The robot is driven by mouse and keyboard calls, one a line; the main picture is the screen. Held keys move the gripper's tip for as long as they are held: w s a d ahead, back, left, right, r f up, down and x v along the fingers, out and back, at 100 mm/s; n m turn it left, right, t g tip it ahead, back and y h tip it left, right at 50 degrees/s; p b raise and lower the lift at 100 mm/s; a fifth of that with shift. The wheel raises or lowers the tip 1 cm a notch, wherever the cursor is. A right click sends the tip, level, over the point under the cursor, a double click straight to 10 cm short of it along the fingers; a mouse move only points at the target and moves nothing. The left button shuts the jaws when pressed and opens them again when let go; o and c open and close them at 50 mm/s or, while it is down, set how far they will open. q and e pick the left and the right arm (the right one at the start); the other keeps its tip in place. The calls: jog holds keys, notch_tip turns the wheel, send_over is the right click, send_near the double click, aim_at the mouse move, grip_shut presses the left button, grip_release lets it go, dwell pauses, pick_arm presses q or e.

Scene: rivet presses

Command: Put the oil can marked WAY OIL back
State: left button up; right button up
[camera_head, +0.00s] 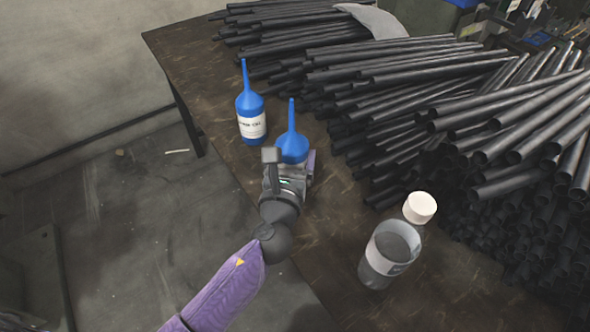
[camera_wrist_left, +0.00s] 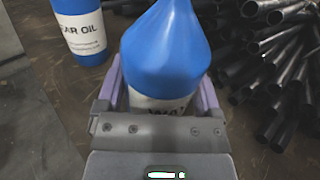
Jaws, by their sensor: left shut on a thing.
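A blue oil can with a long thin spout (camera_head: 292,146) stands upright at the left part of the table. My left gripper (camera_head: 291,165) is shut around its body, with a finger on each side in the left wrist view (camera_wrist_left: 165,50). Most of its white label is hidden behind the gripper and cannot be read surely. A second blue oil can (camera_head: 250,104) stands upright just to its left and farther back. Its label ends in "EAR OIL" in the left wrist view (camera_wrist_left: 82,32). My right gripper is not in view.
A clear bottle with a white cap (camera_head: 391,250) stands at the table's front right. Piles of dark metal tubes (camera_head: 390,75) cover the back and right. A grey cloth (camera_head: 375,20) lies on them. The dark table (camera_head: 185,50) ends at the left, over the floor.

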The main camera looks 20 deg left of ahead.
pick_arm(q)
jog(key=shift+f, duration=0.55)
jog(key=o, duration=1.2)
jog(key=shift+o, duration=0.2)
jog(key=shift+s+r+p, duration=0.15)
jog(key=shift+r+p, duration=0.05)
jog(key=shift+p, duration=0.1)
jog(key=s, duration=0.4)
jog(key=s+d, duration=0.1)
jog(key=s, duration=0.6)
jog(key=shift+s+d+p, duration=0.25)
jog(key=shift+s+p, duration=0.05)
